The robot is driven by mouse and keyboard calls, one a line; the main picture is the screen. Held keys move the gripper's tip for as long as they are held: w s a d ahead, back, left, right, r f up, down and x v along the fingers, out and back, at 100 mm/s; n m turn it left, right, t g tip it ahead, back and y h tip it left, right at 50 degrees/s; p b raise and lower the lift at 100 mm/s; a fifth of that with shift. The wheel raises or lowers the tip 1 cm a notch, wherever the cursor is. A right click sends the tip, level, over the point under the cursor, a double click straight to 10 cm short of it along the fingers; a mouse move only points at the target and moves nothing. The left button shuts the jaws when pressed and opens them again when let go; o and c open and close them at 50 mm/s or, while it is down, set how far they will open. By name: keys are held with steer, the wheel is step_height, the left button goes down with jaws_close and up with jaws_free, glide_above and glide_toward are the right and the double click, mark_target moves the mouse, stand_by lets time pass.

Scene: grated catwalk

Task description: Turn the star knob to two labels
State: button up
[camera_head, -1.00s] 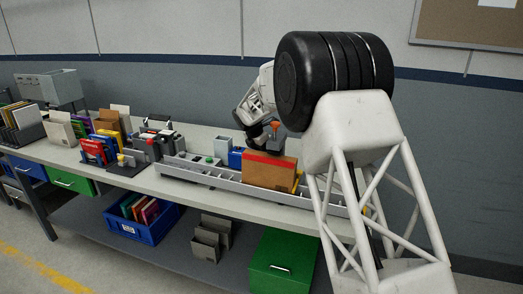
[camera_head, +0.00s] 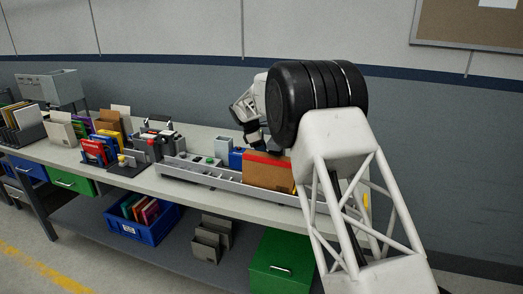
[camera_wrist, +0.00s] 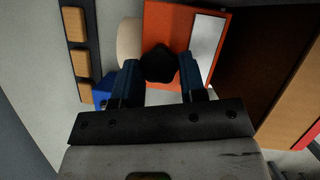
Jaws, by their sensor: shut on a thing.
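In the wrist view a black star knob (camera_wrist: 160,65) sits in front of an orange panel (camera_wrist: 168,22). A pale blank-looking plate (camera_wrist: 207,38) lies on the panel to the knob's right; no lettering is readable. My gripper (camera_wrist: 163,72) has its two dark blue fingers on either side of the knob, shut on it. In the head view my gripper (camera_head: 255,138) is above the bench behind the brown folder, and my arm hides the orange panel and the knob.
A brown folder with a red edge (camera_head: 268,170) stands in a long grey tray (camera_head: 205,178) close to the gripper. A blue box (camera_head: 236,158) is just left of it. Several books and holders crowd the bench's left. The wall is behind.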

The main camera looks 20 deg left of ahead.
steer(key=shift+m, duration=0.4)
steer(key=o, duration=0.9)
steer(key=shift+o, duration=0.2)
steer(key=v, duration=0.7)
steer(key=shift+a+r, duration=0.2)
steer(key=shift+r, duration=0.15)
